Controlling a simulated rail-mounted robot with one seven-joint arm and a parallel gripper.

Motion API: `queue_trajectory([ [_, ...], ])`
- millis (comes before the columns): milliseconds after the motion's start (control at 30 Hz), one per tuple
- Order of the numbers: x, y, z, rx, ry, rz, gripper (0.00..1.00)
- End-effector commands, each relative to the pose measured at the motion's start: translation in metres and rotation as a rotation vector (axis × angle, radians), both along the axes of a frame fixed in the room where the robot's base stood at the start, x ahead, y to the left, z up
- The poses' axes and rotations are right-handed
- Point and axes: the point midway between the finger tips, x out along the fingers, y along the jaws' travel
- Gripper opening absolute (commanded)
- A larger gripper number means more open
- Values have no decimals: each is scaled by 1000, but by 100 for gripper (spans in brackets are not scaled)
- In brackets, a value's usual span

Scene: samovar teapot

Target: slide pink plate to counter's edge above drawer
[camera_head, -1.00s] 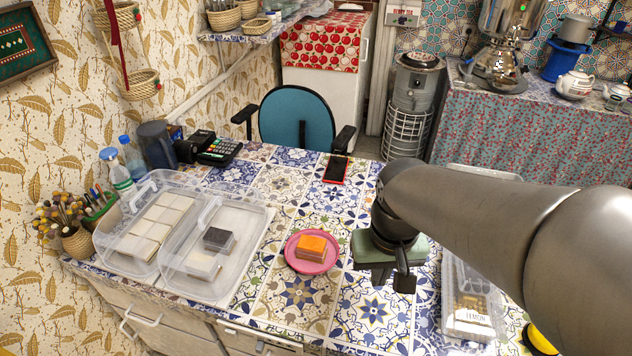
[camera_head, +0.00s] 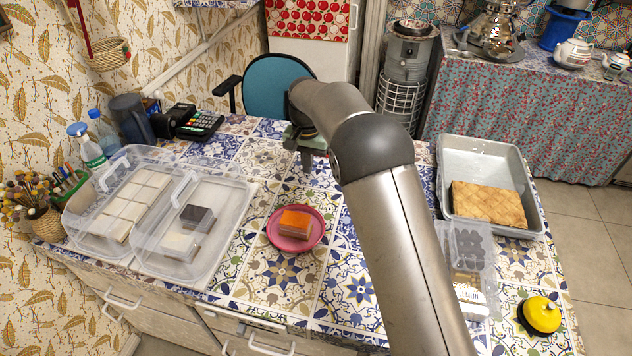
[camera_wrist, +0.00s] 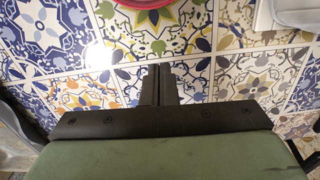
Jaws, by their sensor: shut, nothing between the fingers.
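The pink plate (camera_head: 296,245) lies on the tiled counter (camera_head: 285,285) near its middle, with an orange-topped layered square (camera_head: 295,222) on it. In the wrist view only part of the plate's pink rim (camera_wrist: 150,3) shows at the top edge. My gripper (camera_head: 306,160) is behind the plate, on the side away from the counter's front edge, and apart from it. Its fingers (camera_wrist: 160,80) are shut together and empty in the wrist view. Drawers with white handles (camera_head: 270,343) show below the counter's front edge.
Clear lidded boxes (camera_head: 190,225) stand left of the plate. A metal tray (camera_head: 480,160) with a flat brown pastry, a clear container (camera_head: 465,270) and a yellow bell (camera_head: 541,315) are on the right. The counter in front of the plate is clear.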

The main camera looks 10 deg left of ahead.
Motion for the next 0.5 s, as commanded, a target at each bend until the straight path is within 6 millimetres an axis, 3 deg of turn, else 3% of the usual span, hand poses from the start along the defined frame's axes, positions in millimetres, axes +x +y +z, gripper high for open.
queue_trajectory([
  [400,-1,-2,-82,-3,4,1,0],
  [467,-1,-2,-93,-3,4,1,0],
  [500,-8,0,-90,0,2,4,0],
])
